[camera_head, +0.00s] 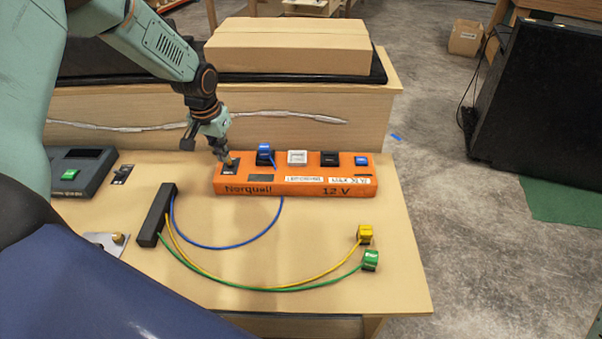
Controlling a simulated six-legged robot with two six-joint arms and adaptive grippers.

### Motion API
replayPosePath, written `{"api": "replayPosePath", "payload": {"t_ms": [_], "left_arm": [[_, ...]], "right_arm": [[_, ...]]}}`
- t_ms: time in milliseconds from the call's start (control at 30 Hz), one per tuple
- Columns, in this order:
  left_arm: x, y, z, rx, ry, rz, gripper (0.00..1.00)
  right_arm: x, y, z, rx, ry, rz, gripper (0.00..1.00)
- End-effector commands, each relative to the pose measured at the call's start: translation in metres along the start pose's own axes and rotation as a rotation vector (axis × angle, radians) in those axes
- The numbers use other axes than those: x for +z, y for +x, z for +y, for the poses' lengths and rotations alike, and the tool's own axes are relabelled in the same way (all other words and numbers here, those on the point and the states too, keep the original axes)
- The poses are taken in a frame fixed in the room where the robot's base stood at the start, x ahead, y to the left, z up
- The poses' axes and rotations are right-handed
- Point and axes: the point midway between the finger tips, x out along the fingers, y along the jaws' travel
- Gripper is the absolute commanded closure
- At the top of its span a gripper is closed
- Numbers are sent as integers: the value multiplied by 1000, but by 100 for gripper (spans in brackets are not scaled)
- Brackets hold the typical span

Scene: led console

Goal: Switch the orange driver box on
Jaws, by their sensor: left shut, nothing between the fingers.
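The orange driver box (296,187) lies on the wooden table, marked "Norquall" and "12 V". Its top carries a dark switch (229,169) at the left end and a row of sockets with blue, white and black parts. My left gripper (228,162) is shut and empty, its fingertips at the dark switch. Whether they touch it I cannot tell, and the fingers partly hide the switch. A blue plug (265,155) stands in the box beside the gripper. My right gripper is not in view.
A black block (156,215) sends blue, yellow and green wires across the table. The yellow plug (365,234) and green plug (370,260) lie near the right edge. A grey device (82,171) stands at left. A cardboard box (290,47) lies behind.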

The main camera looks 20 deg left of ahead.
Motion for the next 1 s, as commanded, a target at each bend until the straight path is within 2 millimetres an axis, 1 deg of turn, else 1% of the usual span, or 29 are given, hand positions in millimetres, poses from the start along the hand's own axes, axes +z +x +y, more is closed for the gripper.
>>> {"api": "replayPosePath", "payload": {"t_ms": [633, 1000], "left_arm": [[0, 1, 0, 0, 0, 0, 100], [2, 9, 0, 0, 0, -1, 100]], "right_arm": [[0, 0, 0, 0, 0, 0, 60], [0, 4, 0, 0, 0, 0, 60]]}}
